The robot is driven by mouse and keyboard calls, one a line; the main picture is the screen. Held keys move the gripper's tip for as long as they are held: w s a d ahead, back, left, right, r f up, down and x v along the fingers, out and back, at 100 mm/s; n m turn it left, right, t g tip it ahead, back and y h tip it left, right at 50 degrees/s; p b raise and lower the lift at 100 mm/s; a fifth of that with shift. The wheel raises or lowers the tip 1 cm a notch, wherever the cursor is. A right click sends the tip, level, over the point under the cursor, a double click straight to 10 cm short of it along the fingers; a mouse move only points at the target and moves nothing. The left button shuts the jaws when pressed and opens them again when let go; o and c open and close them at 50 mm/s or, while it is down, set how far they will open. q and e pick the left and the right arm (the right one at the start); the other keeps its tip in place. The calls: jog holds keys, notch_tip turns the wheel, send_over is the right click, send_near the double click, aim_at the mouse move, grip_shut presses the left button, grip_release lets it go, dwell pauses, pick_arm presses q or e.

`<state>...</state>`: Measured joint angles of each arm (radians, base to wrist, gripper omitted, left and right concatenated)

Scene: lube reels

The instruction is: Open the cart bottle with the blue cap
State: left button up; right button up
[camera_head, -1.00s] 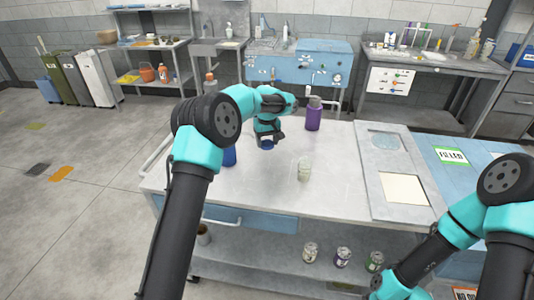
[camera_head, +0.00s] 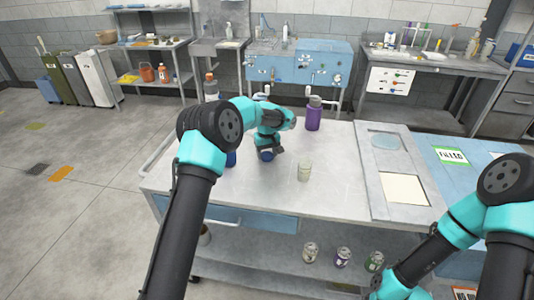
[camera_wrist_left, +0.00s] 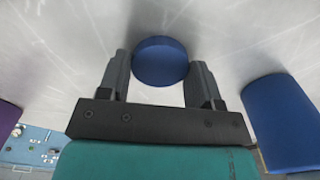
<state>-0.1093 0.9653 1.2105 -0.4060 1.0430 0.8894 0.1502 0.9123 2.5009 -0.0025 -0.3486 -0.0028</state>
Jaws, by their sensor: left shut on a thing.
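The blue cap (camera_head: 267,156) is a round blue disc low over the cart top. My left gripper (camera_head: 268,150) is shut on it, and the left wrist view shows the cap (camera_wrist_left: 160,61) between the two fingertips. I cannot tell whether the cap touches the table. The blue bottle (camera_head: 231,159) stands on the cart just left of the gripper, mostly hidden behind my left arm. It also shows as a blue body at the right of the left wrist view (camera_wrist_left: 281,122). My right arm is at the lower right, and its gripper does not show.
A purple bottle (camera_head: 314,114) stands at the cart's back edge. A white bottle with an orange cap (camera_head: 211,88) is at the back left. Several jars sit on the lower shelf. The cart top (camera_head: 335,190) is clear at front right.

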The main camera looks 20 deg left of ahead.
aim_at(267, 155)
pick_arm(q)
jog(key=shift+f, duration=0.1)
jog(key=o, duration=1)
jog(key=shift+o, duration=0.2)
notch_tip(267, 155, up, 12)
jog(key=shift+r, duration=0.2)
dwell(0.3)
